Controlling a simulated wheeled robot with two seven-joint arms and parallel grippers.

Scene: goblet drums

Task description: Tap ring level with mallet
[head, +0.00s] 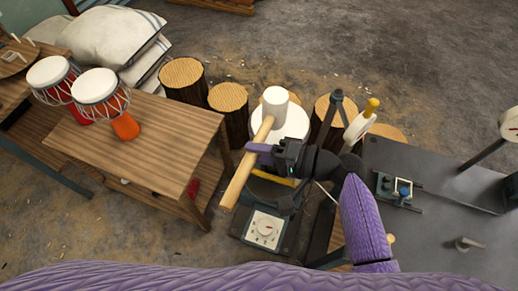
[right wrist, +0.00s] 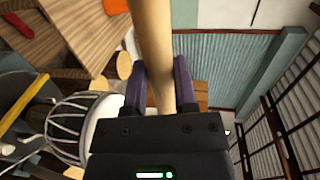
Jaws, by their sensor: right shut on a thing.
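The mallet (head: 240,172) has a pale wooden handle and a white head (head: 275,98). My right gripper (head: 262,148) is shut on its handle, with the mallet head pointing up and away. In the right wrist view the handle (right wrist: 153,45) runs between the two purple fingers of the gripper (right wrist: 160,85). A white-topped drum (head: 293,124) stands just behind and below the mallet head, partly hidden by mallet and gripper. The right wrist view shows a laced drum (right wrist: 72,122) at lower left; its ring is too covered to judge level. My left gripper is not in view.
Several log stumps (head: 183,78) line the back. A grey bench (head: 430,235) with small tools is at right.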

